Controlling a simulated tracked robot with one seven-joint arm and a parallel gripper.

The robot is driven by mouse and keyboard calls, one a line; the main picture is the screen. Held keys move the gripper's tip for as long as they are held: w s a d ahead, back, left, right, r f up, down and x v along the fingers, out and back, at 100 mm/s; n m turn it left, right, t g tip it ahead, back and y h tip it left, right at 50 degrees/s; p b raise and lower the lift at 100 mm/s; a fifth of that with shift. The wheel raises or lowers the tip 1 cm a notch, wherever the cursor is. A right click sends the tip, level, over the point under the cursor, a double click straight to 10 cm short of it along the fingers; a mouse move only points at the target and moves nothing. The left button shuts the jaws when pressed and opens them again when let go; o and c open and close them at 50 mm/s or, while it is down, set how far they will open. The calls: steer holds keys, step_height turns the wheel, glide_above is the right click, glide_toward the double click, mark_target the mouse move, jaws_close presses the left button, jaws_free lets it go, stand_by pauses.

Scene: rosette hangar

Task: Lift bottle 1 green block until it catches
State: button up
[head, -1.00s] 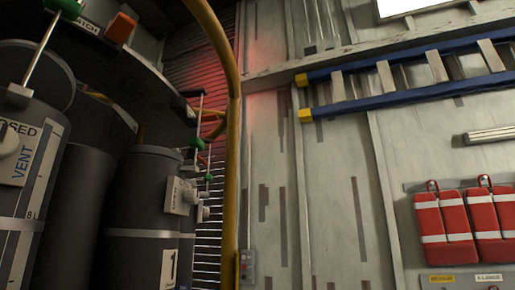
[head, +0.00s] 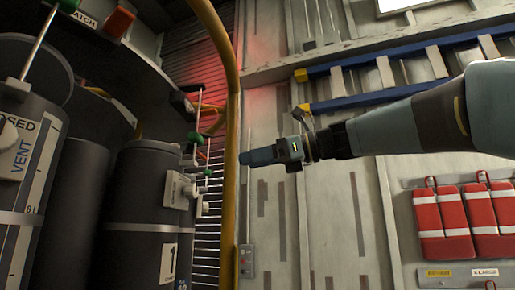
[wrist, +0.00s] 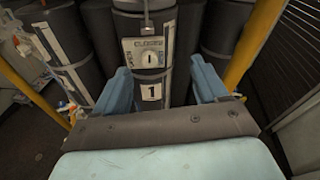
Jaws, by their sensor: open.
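Bottle 1 (head: 130,215) is a dark grey upright cylinder with a pale band and a "1" label, left of the yellow post. A green block (head: 193,137) sits on a thin rod by its top right; I cannot tell for certain that it is bottle 1's. My gripper (head: 245,157) is right of the bottle and apart from it, its blue fingers pointing left. In the wrist view my gripper (wrist: 160,70) is open and empty, with bottle 1 (wrist: 151,112) beyond, between the fingers. A "CLOSED" plate (wrist: 148,52) is on its front. No green block shows there.
A curved yellow post (head: 230,180) stands between the bottles and my arm in the head view. A vent bottle (head: 30,180) is at far left. Green and orange blocks (head: 118,25) are above. A blue ladder (head: 400,70) and red packs (head: 460,220) hang on the right wall.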

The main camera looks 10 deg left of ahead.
steer(key=g+y, duration=0.2)
glide_toward(201, 138)
steer(key=shift+m, duration=0.4)
steer(key=shift+w+a, duration=0.15)
steer(key=shift+a, duration=4.6)
steer(key=shift+a+r, duration=0.1)
steer(key=shift+a, duration=0.05)
steer(key=c, duration=1.2)
steer(key=shift+r, duration=4.7)
steer(key=o, duration=1.2)
steer(key=shift+f, duration=0.1)
